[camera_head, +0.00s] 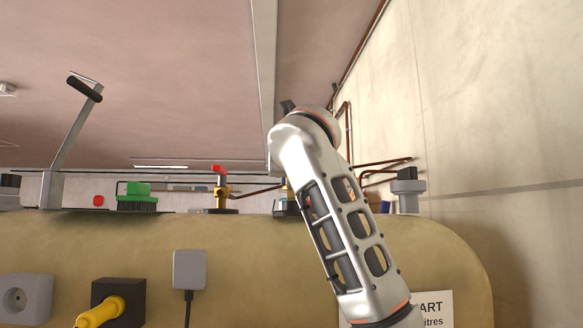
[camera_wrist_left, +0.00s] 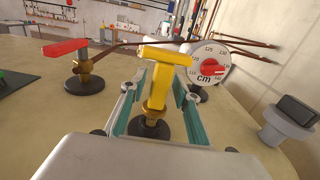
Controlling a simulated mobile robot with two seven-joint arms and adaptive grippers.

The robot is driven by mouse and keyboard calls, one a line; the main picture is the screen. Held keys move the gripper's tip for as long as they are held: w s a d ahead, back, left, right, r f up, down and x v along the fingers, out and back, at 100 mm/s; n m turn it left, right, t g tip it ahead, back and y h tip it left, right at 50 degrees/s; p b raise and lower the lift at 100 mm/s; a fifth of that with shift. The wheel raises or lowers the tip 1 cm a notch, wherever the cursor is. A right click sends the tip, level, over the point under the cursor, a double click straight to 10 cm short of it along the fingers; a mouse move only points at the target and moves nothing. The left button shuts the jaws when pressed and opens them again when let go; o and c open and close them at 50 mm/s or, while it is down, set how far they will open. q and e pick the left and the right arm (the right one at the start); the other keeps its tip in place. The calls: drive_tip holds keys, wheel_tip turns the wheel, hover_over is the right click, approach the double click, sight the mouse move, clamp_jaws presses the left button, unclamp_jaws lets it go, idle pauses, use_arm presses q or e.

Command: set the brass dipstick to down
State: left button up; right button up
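A yellow, brass-coloured T-shaped handle on an upright stem (camera_wrist_left: 157,88), which I take to be the dipstick, rises from a round black base in the left wrist view. Its crossbar lies level at the top. My left gripper (camera_wrist_left: 157,105) is open, with one teal-lined finger on each side of the stem and visible gaps between. In the head view a silver arm link of mine hides most of that spot, and only a small part of the gripper (camera_head: 284,206) shows beside it. My right gripper is not in view.
Left of the handle stands a red-levered brass valve (camera_wrist_left: 86,68). Behind it to the right is a white dial (camera_wrist_left: 210,65) marked cm with a red pointer. A grey capped fitting (camera_wrist_left: 288,120) stands farther right. A green block (camera_head: 137,196) and a crank lever (camera_head: 72,135) stand along the tank (camera_head: 230,235).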

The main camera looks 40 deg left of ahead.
use_arm(q)
drive_tip(key=shift+r, duration=0.3)
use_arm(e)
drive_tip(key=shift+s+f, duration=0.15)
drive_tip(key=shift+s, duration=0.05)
use_arm(q)
wheel_tip(320, 180, up, 10)
drive_tip(key=shift+f, duration=0.15)
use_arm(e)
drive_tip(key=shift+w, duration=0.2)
use_arm(q)
drive_tip(key=shift+s+d, duration=0.1)
drive_tip(key=shift+d, duration=0.05)
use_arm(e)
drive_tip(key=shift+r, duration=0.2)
